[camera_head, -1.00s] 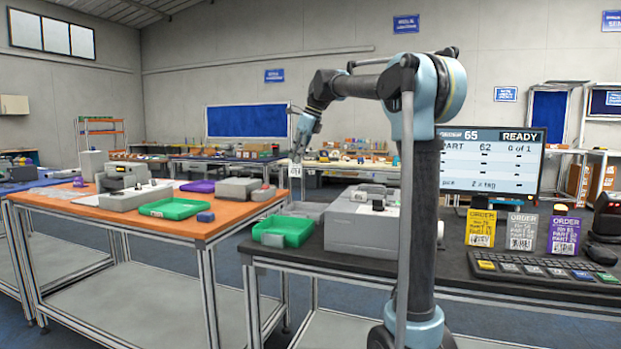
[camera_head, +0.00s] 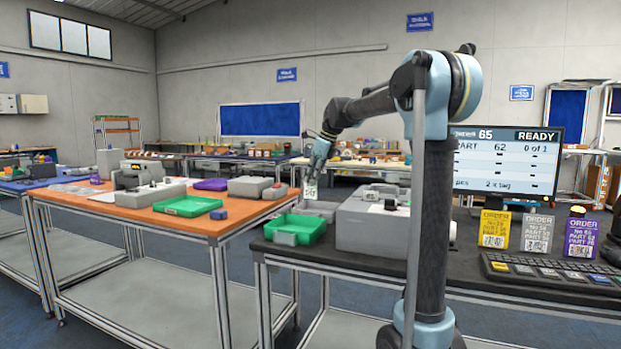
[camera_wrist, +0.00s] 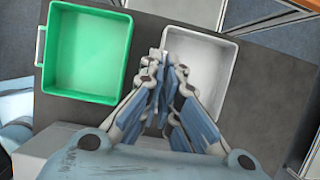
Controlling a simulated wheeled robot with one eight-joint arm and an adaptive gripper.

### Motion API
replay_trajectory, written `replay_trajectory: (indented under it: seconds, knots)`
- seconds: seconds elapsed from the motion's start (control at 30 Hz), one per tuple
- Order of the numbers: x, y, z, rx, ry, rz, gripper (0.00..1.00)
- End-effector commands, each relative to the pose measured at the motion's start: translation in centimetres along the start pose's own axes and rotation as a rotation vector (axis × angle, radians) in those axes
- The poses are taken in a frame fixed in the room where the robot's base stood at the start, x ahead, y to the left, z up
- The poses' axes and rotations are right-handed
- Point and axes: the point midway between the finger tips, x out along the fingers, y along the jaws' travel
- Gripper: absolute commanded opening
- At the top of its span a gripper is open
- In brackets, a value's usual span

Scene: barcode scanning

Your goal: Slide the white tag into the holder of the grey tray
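My gripper (camera_head: 315,170) is shut on the white tag (camera_head: 310,191) and holds it upright below the fingertips. In the head view, the tag hangs at the grey tray (camera_head: 322,207), which is partly hidden behind the green tray (camera_head: 302,222). In the wrist view, the grey tray (camera_wrist: 205,65) lies to the right of the green tray, and my gripper (camera_wrist: 165,62) is over its left side. My fingers hide the tag in that view. I cannot tell whether the tag touches the tray or its holder.
A grey machine (camera_head: 370,222) stands right of the trays on the dark table. A monitor (camera_head: 505,165), order cards (camera_head: 538,234) and a keyboard (camera_head: 550,270) are further right. An orange-topped table (camera_head: 220,218) with another green tray (camera_head: 188,206) is at left.

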Motion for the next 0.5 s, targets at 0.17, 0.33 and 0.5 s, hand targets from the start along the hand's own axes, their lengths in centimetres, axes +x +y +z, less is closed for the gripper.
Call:
replay_trajectory:
  seconds: [0.17, 0.33, 0.5]
  knots:
    - [0.9, 0.0, -0.4, 0.000, 0.000, 0.000, 0.00]
    - [1.8, 0.0, -0.7, 0.000, 0.000, 0.000, 0.00]
    - [2.7, 0.0, -1.1, -0.001, 0.000, 0.000, 0.00]
